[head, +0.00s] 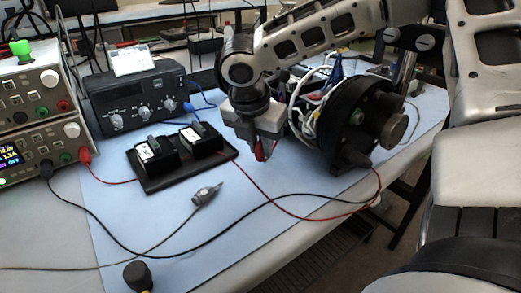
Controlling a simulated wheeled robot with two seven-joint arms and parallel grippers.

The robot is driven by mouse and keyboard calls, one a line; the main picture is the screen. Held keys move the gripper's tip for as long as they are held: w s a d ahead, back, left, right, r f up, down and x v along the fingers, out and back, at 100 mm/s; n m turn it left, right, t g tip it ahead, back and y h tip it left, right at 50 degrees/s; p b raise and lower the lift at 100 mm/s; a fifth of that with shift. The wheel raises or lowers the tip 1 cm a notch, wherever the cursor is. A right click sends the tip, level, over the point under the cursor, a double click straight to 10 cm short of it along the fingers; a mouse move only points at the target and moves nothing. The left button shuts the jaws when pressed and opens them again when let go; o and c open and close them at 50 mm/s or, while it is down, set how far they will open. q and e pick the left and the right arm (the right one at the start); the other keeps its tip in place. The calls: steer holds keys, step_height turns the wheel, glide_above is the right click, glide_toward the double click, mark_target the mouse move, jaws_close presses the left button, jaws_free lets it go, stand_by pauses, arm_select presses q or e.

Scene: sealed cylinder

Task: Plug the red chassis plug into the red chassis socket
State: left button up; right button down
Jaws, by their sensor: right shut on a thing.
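My right gripper (259,148) points down over the blue mat, left of the black sealed cylinder (345,128). It is shut on a small red plug (260,154), which shows between and just below the fingers. The cylinder lies on its side at the right of the mat, its round end plate facing front right. White wires bunch at its left side. A small green spot shows on the end plate, but I cannot make out a red chassis socket. My left gripper is not in view.
A black tray (190,176) with two black blocks sits left of the gripper. A grey connector (207,194) lies on the mat (150,215). Red and black leads cross the front of the mat. Power supplies (40,105) and a dark instrument (140,97) stand behind left.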

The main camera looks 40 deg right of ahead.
steer(key=s+a+r+p, duration=0.2)
steer(key=s+a+r, duration=0.4)
steer(key=s+r, duration=0.5)
steer(key=shift+s, duration=0.8)
steer(key=shift+a, duration=0.1)
